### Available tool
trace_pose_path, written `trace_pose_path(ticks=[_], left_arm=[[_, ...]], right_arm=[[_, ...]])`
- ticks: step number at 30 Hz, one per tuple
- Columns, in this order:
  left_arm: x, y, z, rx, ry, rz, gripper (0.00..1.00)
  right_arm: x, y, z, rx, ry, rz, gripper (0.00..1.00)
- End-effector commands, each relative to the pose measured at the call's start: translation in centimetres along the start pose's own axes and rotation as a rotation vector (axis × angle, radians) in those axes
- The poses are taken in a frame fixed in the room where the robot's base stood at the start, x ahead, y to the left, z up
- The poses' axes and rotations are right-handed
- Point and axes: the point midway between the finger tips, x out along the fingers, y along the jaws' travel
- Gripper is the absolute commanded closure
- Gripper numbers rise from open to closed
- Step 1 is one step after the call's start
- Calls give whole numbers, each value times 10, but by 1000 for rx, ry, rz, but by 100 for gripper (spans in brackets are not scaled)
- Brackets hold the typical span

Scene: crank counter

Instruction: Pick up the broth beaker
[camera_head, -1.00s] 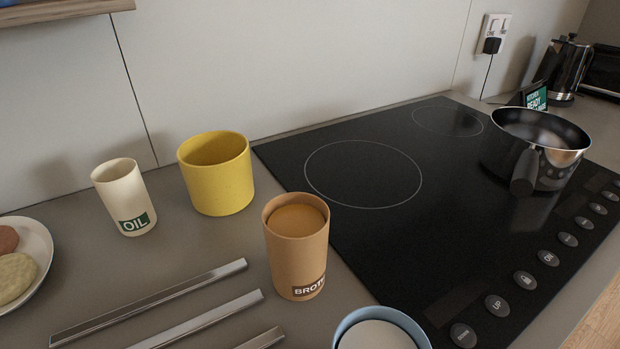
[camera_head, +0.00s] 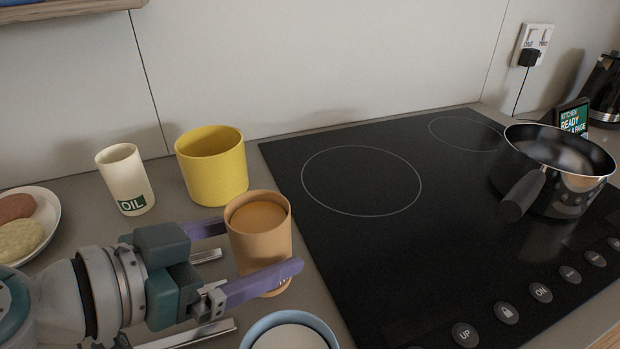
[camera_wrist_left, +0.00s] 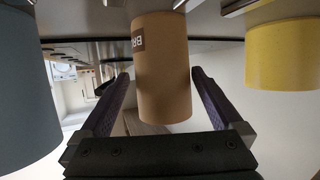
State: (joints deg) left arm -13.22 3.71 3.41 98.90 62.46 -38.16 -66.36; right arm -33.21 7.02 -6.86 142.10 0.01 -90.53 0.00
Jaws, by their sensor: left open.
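The broth beaker (camera_head: 258,241) is a tan-orange cup with light brown contents, standing on the counter just left of the cooktop. My left gripper (camera_head: 250,255) reaches in from the left, its purple fingers open on either side of the beaker. The near finger crosses in front of the beaker's lower part and hides its label. In the left wrist view the beaker (camera_wrist_left: 162,70) stands between the two fingers (camera_wrist_left: 163,95), with gaps visible on both sides. My right gripper is not in view.
A yellow cup (camera_head: 213,170) and a white oil beaker (camera_head: 126,182) stand behind. A blue cup (camera_head: 262,328) is close in front. Metal bars (camera_head: 190,337) lie under my arm. A black pan (camera_head: 560,175) sits on the cooktop (camera_head: 440,250). A plate of food (camera_head: 45,232) is far left.

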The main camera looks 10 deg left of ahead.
Motion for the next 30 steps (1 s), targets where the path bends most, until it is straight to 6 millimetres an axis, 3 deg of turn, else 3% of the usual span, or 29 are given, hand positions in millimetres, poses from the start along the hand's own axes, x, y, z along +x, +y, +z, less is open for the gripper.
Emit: trace_pose_path(ticks=[9, 18, 30], left_arm=[[42, -4, -1, -1, 0, 1, 0], [46, -4, -1, 1, -2, 0, 0], [46, -4, -1, 0, -2, 0, 44]], right_arm=[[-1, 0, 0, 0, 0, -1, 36], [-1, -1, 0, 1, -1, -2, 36], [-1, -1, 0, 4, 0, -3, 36]])
